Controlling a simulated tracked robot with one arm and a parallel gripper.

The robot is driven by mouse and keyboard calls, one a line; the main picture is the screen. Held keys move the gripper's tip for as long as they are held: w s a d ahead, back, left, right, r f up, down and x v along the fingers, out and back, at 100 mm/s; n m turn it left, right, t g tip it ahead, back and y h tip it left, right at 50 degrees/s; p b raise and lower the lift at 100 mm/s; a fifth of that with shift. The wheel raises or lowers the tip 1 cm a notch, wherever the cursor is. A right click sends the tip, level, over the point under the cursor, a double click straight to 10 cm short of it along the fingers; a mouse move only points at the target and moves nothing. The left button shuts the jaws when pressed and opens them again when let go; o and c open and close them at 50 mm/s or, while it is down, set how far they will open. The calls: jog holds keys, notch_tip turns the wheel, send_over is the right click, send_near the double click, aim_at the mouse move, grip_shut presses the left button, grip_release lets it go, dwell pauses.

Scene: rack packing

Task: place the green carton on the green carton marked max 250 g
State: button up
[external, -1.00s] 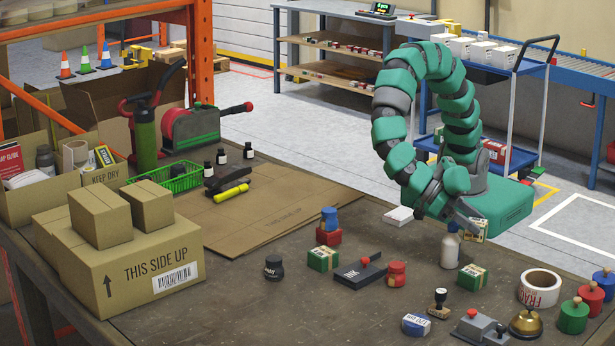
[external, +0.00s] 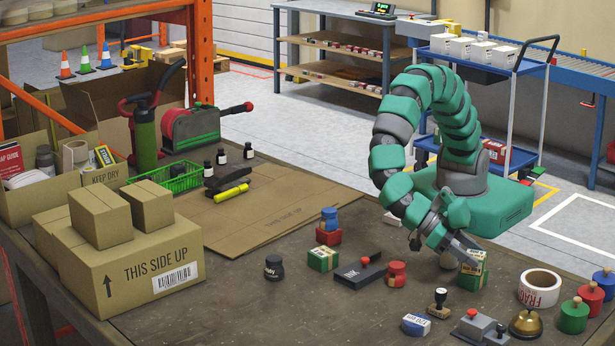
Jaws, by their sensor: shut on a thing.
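My gripper (external: 464,250) is shut on a green carton (external: 474,264) with a pale band, at the right-centre of the table. The held carton is directly above another green carton (external: 469,282) and looks to be touching its top. My gripper and wrist cover part of both cartons. A third green carton (external: 323,259) stands apart to the left, beside the black stamp pad. The markings on the cartons are too small to read, so I cannot tell which bears the max 250 g mark.
A black pad with a red knob (external: 361,273) and a red jar (external: 396,274) stand left of the two cartons. A wooden stamp (external: 439,304), tape roll (external: 539,288) and brass bell (external: 526,322) are nearby. Cardboard boxes (external: 130,270) fill the left.

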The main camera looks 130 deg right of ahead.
jog(key=shift+f, duration=0.1)
jog(key=o, duration=1.3)
jog(key=shift+d+r, duration=0.15)
jog(key=shift+r, duration=0.05)
jog(key=v, duration=1.1)
jog(key=shift+w+d+r+p, duration=0.1)
jog(key=shift+d+p, duration=0.25)
jog(key=shift+r, duration=0.1)
